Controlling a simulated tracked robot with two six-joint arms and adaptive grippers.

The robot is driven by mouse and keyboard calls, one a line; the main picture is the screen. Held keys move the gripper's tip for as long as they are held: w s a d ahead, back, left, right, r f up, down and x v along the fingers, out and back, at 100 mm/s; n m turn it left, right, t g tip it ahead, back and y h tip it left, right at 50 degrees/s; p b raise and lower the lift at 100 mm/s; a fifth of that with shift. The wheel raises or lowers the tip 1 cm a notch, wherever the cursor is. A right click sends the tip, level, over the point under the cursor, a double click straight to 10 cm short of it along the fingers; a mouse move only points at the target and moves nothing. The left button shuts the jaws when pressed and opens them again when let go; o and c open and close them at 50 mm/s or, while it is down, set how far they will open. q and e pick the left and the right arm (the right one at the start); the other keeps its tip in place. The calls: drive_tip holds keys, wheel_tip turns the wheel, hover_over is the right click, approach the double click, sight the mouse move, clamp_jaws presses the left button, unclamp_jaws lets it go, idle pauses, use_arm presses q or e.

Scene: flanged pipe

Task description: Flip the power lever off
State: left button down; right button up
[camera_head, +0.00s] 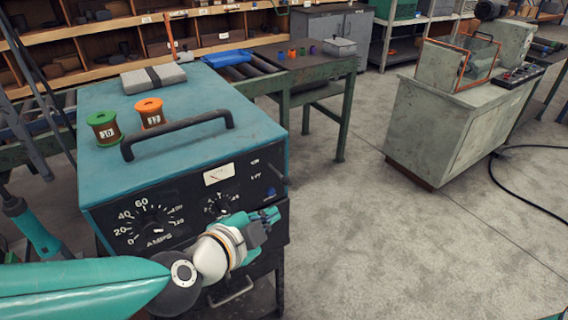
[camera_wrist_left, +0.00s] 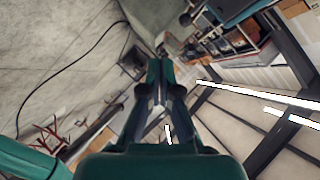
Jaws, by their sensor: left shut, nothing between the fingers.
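The teal-topped power unit (camera_head: 190,110) stands in front of me, with a dark front panel, an AMPS dial (camera_head: 156,226), a second smaller dial (camera_head: 221,206) and a small white meter (camera_head: 217,174). A thin dark shape (camera_head: 276,172) at the panel's right edge may be the power lever; I cannot tell its position. My left gripper (camera_head: 272,215) is in front of the panel's lower right part, below that shape. Its fingers are shut and empty, as the left wrist view (camera_wrist_left: 160,72) also shows. It hides part of the panel. My right gripper is not in view.
A black handle (camera_head: 178,135) rises from the unit's top. A green spool (camera_head: 104,128), an orange spool (camera_head: 150,112) and a grey block (camera_head: 153,78) sit on top. A roller table (camera_head: 330,70) stands behind. A grey cabinet machine (camera_head: 440,125) is at right. The floor between is clear.

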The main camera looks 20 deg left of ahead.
use_arm(q)
drive_tip(key=shift+m+t, duration=0.4)
drive_tip(key=r, duration=0.2)
drive_tip(key=s+r, duration=0.1)
drive_tip(key=r, duration=0.1)
drive_tip(key=shift+a, duration=0.2)
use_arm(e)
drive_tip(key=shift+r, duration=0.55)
use_arm(q)
drive_tip(key=shift+w, duration=0.1)
drive_tip(key=b, duration=0.3)
approach(283, 184)
drive_tip(key=w+d, duration=0.4)
drive_tip(key=w, duration=0.1)
drive_tip(key=shift+w+a+f+b, duration=0.6)
drive_tip(key=shift+w+a, duration=0.2)
drive_tip(key=shift+w, duration=0.2)
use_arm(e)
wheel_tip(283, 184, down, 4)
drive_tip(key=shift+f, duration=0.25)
use_arm(q)
drive_tip(key=shift+d+f, duration=0.1)
drive_tip(key=shift+d, duration=0.05)
